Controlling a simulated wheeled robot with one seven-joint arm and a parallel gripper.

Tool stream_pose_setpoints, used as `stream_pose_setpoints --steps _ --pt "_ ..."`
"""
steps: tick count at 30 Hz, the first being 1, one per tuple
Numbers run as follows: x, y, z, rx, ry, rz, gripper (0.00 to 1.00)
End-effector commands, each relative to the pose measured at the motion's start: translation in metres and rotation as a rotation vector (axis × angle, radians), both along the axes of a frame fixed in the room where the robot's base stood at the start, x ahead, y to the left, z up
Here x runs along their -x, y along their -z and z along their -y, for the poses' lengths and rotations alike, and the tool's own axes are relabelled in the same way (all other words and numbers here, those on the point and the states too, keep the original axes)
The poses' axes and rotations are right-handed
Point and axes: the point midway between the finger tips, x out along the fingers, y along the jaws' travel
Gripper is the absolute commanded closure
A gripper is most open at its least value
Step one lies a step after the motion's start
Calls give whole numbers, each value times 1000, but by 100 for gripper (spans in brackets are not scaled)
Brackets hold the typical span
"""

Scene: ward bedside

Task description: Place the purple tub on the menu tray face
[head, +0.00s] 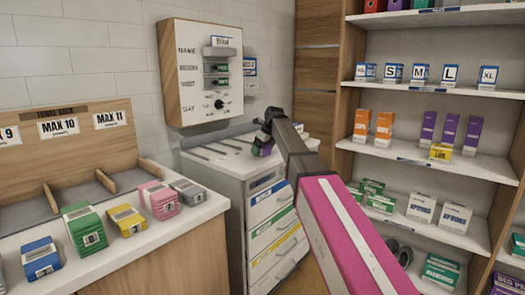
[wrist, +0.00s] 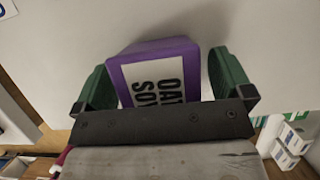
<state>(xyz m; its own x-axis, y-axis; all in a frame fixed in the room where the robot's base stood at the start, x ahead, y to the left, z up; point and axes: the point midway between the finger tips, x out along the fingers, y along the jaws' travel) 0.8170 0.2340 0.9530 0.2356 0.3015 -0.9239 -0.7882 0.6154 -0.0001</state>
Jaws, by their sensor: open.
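The purple tub (wrist: 165,48) lies between the two green fingers of my gripper (wrist: 163,68) in the wrist view. It has a white label with large black letters, partly hidden by the gripper's dark bar. The fingers stand one on each side, open, with a small gap at the right. In the head view my gripper (head: 264,138) is over the pale top of a drawer cabinet (head: 205,160), and a bit of purple shows beneath it. My arm hides part of the cabinet. I cannot tell which surface is the menu tray face.
A wall board (head: 190,75) marked NAME and DAY hangs behind the cabinet. A counter (head: 110,250) at the left holds several coloured packs. Shelves (head: 415,155) with boxes stand at the right. The cabinet top left of my gripper looks mostly clear, with dark slots.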

Motion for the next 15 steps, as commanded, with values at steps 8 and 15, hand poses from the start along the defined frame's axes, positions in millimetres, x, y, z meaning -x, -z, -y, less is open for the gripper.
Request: stream_pose_setpoints --steps 8,15 --pt "0 0 0 0 0 0 48" --pt "0 -1 0 -1 0 1 65"
